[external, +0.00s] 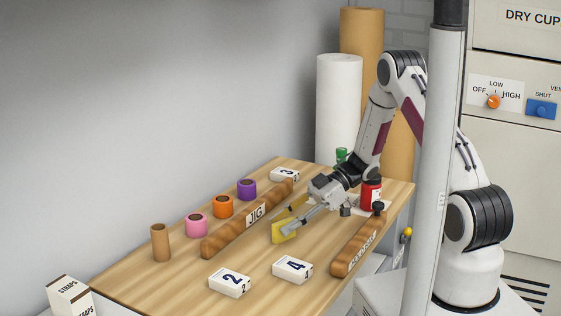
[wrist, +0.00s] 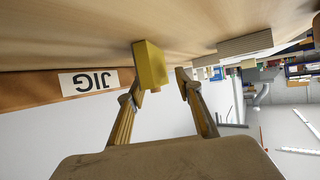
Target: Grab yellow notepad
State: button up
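The yellow notepad (external: 281,235) is a small yellow block on the wooden table, to the right of the JIG bar. My gripper (external: 285,219) is low over the table at the notepad, and one finger covers part of it in the external view. In the wrist view the notepad (wrist: 152,62) shows just ahead of my gripper (wrist: 161,84), close to the left fingertip. The right fingertip stands apart from it with a clear gap. My gripper is open. I cannot tell whether the left finger touches the notepad.
The brown JIG bar (external: 222,239) lies close on the left. White blocks numbered 2 (external: 230,283) and 4 (external: 293,270) lie in front. Another brown bar (external: 350,254) and a red container (external: 371,194) are at the right. Several coloured rolls stand along the left.

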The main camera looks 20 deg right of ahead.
aim_at(273, 230)
jog(key=shift+x, duration=2.6)
jog(key=shift+s, duration=0.1)
grip_shut()
